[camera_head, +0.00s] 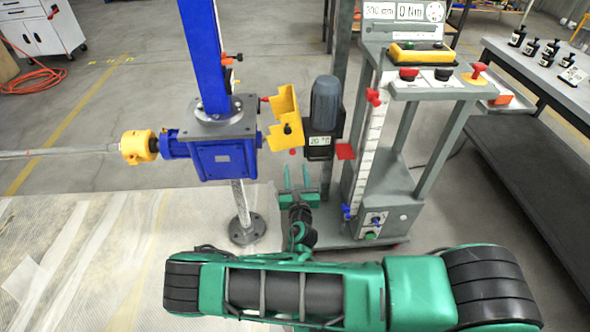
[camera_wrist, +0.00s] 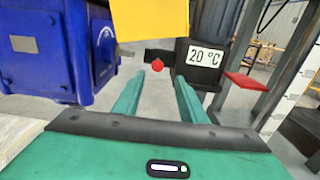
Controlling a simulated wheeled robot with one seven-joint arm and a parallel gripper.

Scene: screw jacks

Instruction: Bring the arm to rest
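My gripper (camera_head: 298,178) shows in the head view below the yellow bracket, with two green fingers pointing up and apart. In the wrist view my gripper (camera_wrist: 157,84) is open, with nothing between its fingers. My green arm lies across the bottom of the head view. The blue screw jack (camera_head: 222,157) stands to the left of the gripper, and it fills the left of the wrist view (camera_wrist: 45,50). The yellow bracket (camera_head: 284,112) is above the fingers, also at the top of the wrist view (camera_wrist: 150,20). I cannot see any contact.
A dark motor (camera_head: 326,100) with a "20 °C" label and a red plate (camera_head: 345,151) are just right of the fingers. A grey control stand (camera_head: 410,190) is further right. A table (camera_head: 530,65) holds several small black items. Open floor (camera_head: 110,85) lies back left.

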